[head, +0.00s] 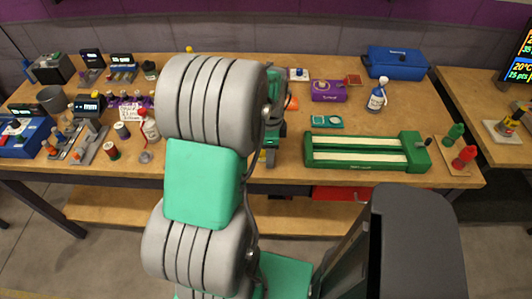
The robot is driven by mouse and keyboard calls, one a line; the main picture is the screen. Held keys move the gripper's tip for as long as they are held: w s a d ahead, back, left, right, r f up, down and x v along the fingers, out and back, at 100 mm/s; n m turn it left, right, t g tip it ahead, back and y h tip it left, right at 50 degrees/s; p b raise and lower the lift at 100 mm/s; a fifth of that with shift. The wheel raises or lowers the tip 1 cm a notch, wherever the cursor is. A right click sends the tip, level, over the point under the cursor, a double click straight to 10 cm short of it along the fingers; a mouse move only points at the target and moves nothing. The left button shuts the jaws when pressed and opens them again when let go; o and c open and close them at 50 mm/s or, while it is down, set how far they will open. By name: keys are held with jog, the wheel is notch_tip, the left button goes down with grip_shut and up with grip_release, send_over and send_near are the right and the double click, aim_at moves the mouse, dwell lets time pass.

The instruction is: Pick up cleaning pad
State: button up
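No object is clearly recognisable as the cleaning pad. A small flat teal piece with a pale centre (328,121) lies on the bench behind the green track and may be it. A small white square with a blue item on it (298,74) lies further back. The end of my arm, with my gripper (268,156), is over the bench left of the green track, mostly hidden behind my own arm links. Its fingers cannot be made out, nor whether it holds anything.
The wooden bench (400,108) carries a green slot track (365,150), a purple box (328,90), a blue case (396,62) and a blue-and-white bottle (377,97). Red and green bottles stand at right. Meters, bottles and tools crowd the left. Bare bench shows around the teal piece.

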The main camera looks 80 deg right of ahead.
jog(key=shift+c, duration=0.3)
grip_shut()
dwell(0.3)
